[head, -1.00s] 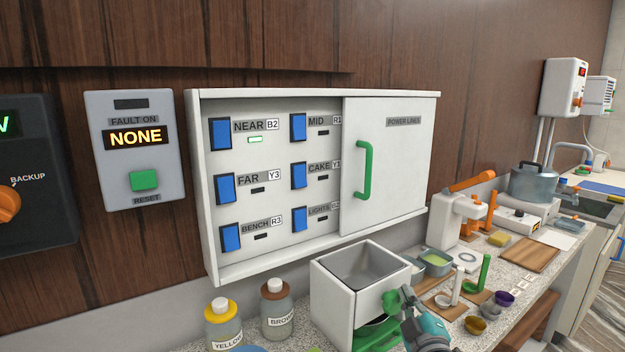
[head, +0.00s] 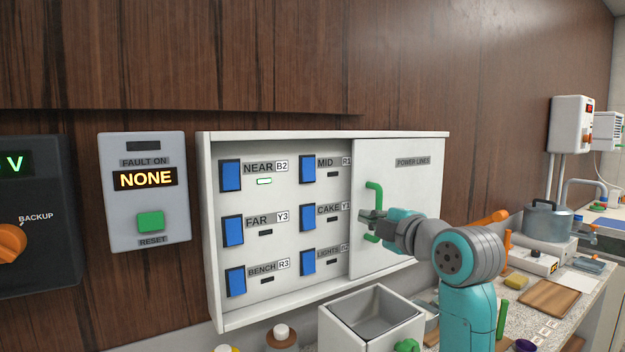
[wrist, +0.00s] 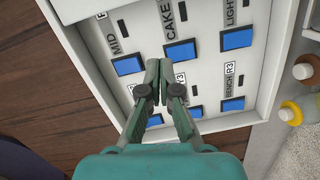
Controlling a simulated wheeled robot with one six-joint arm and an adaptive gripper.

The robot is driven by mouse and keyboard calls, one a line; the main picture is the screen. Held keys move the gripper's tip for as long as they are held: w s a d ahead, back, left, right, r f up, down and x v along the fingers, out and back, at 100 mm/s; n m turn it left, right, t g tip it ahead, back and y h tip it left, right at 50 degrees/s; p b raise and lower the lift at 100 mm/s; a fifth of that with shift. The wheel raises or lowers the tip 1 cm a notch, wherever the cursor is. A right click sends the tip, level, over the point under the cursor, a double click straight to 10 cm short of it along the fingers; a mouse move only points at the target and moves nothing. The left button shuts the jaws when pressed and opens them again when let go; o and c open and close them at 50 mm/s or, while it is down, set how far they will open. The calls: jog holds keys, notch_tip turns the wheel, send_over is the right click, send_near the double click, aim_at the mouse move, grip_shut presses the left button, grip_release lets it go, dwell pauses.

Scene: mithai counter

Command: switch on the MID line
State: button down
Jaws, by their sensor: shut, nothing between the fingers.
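The MID switch (head: 307,167) is a blue rocker at the top of the second column in the white power-lines box (head: 206,240). Its small lamp (head: 334,174) is dark. The MID switch also shows in the wrist view (wrist: 127,65), left of my fingers. The sliding door (head: 410,180) covers the box's right part, and the MID switch is uncovered. My gripper (head: 364,214) is shut and empty, in front of the green door handle (head: 374,190) and hiding its middle. I cannot tell whether they touch. In the wrist view my gripper (wrist: 158,64) points towards the switches.
The NEAR switch (head: 231,175) has a lit green lamp. The FAR, BENCH, CAKE and LIGHTS lamps are dark. The fault panel (head: 146,205) reads NONE. A white open-topped container (head: 345,340) and bottles stand on the counter below the box.

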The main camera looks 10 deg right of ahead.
aim_at(310, 179)
jog(key=s+a+r+n+g+y, duration=0.1)
jog(key=s+a+r+n+y, duration=0.1)
jog(key=r, duration=0.6)
jog(key=shift+a+n, duration=0.8)
jog(key=shift+n, duration=0.2)
jog(key=shift+w, duration=0.1)
jog(key=x, duration=1.3)
jog(key=shift+w+a+f, duration=0.1)
jog(key=shift+w+a, duration=0.05)
jog(key=shift+w, duration=0.2)
jog(key=shift+a, duration=0.1)
jog(key=shift+w+a+f, duration=0.1)
jog(key=shift+w+f, duration=0.1)
jog(key=shift+w, duration=0.15)
jog(key=shift+s, duration=0.15)
